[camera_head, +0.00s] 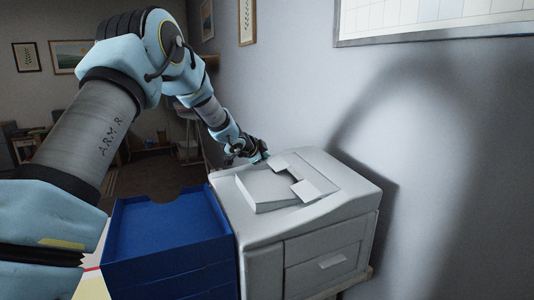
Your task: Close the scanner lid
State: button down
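A light grey scanner (262,228) stands against the wall at the centre right. Its top carries a raised flat block (268,187) with two small pale flaps at its right side. From this view I cannot tell which part is the hinged lid or how far it stands open. My gripper (252,153) is at the far left back edge of the scanner, close to its top. The fingers are small and dark here, so I cannot tell whether they are open or touch the scanner.
A blue stacked tray (165,228) stands directly left of the scanner. The grey wall is close behind and right of the scanner, with a framed chart (430,18) high on it. My arm crosses the left side above the tray. Shelves and furniture are far back left.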

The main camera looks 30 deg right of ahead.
jog(key=f, duration=0.1)
jog(key=f+b, duration=0.1)
jog(key=f, duration=0.1)
jog(key=shift+w+f, duration=0.25)
jog(key=shift+f, duration=0.1)
jog(key=shift+f+b, duration=0.4)
jog(key=shift+f, duration=0.15)
